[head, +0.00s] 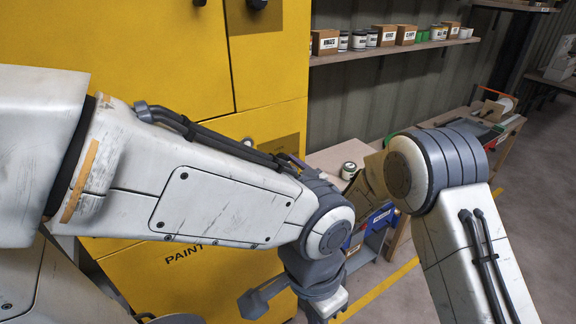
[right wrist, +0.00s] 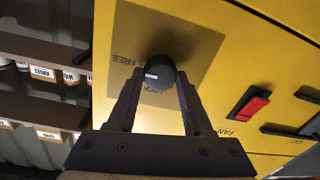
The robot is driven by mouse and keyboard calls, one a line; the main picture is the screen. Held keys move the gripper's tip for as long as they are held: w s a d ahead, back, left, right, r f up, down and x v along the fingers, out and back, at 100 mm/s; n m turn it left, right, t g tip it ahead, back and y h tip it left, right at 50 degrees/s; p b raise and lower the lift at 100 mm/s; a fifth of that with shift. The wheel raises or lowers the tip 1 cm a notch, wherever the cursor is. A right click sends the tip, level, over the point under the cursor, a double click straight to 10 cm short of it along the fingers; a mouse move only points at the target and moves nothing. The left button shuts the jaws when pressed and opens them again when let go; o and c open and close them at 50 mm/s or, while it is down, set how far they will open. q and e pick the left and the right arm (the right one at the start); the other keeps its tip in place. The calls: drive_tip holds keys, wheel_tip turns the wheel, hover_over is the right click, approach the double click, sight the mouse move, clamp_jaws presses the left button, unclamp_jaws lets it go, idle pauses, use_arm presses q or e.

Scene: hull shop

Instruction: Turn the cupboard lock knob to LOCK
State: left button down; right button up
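In the right wrist view, a round black lock knob (right wrist: 161,72) with a small white mark stands on a darker square plate (right wrist: 198,52) on the yellow cupboard (right wrist: 245,60). "FREE" is printed beside it at upper left; a partly hidden word ending in "CK" is just below it. The white mark is on the knob's left side; which word it points to I cannot tell. My right gripper (right wrist: 160,78) has its two fingertips on either side of the knob, apparently closed on it. In the head view my left arm crosses the cupboard (head: 130,45), and its fingers are not visible.
A red switch (right wrist: 250,104) and a black handle sit on the cupboard near the knob. A shelf (head: 395,50) with boxes and tins is to the right. Open floor (head: 405,295) lies at lower right.

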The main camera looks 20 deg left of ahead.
clamp_jaws()
drive_tip(key=shift+f+b, duration=0.1)
drive_tip(key=shift+b, duration=0.35)
drive_tip(key=shift+s+a+n+h+b, duration=0.1)
drive_tip(key=shift+n+h+b, duration=0.15)
drive_tip(key=shift+n+b, duration=5.25)
drive_tip(key=shift+s+n+h+b, duration=0.1)
drive_tip(key=shift+n+h+b, duration=0.15)
drive_tip(key=shift+n+b, duration=5.2)
drive_tip(key=m+b, duration=0.4)
drive_tip(key=o, duration=0.7)
unclamp_jaws()
